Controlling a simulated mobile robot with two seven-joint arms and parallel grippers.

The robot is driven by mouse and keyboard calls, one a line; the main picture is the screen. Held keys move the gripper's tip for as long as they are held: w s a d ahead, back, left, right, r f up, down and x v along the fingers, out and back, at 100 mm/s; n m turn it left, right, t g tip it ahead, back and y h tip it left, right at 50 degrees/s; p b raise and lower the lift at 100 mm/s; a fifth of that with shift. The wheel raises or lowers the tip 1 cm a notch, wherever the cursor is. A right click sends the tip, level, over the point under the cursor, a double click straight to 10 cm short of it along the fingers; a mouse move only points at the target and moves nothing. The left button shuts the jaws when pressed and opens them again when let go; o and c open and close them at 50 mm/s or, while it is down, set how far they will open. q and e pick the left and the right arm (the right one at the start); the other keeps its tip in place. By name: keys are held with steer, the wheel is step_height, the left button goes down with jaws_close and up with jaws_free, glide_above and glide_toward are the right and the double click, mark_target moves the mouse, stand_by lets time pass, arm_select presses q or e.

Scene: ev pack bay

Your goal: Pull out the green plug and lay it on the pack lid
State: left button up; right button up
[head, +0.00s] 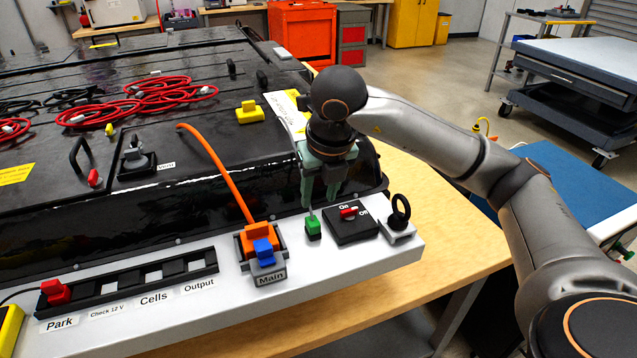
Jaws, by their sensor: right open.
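The green plug (313,226) sits upright in the white front ledge, left of the black On switch box. My right gripper (321,203) points down from above, its greenish fingers open. One fingertip is just above or beside the green plug; I cannot tell whether they touch. The plug is not gripped. The black pack lid (253,138) lies behind the ledge, with bare areas near its front right. My left gripper is out of view.
The switch box (351,225) and a black ring key (400,211) stand right of the plug. The orange Main connector (262,241) with a blue latch is left. A yellow piece (250,111), red cables (165,92) and a paper tag (287,111) lie on the lid.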

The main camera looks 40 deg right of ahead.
mark_target(313, 222)
steer(key=x, duration=0.9)
steer(key=shift+w+f, duration=0.15)
steer(key=shift+f, duration=0.15)
jaws_close()
jaws_free()
steer(key=shift+r, duration=0.1)
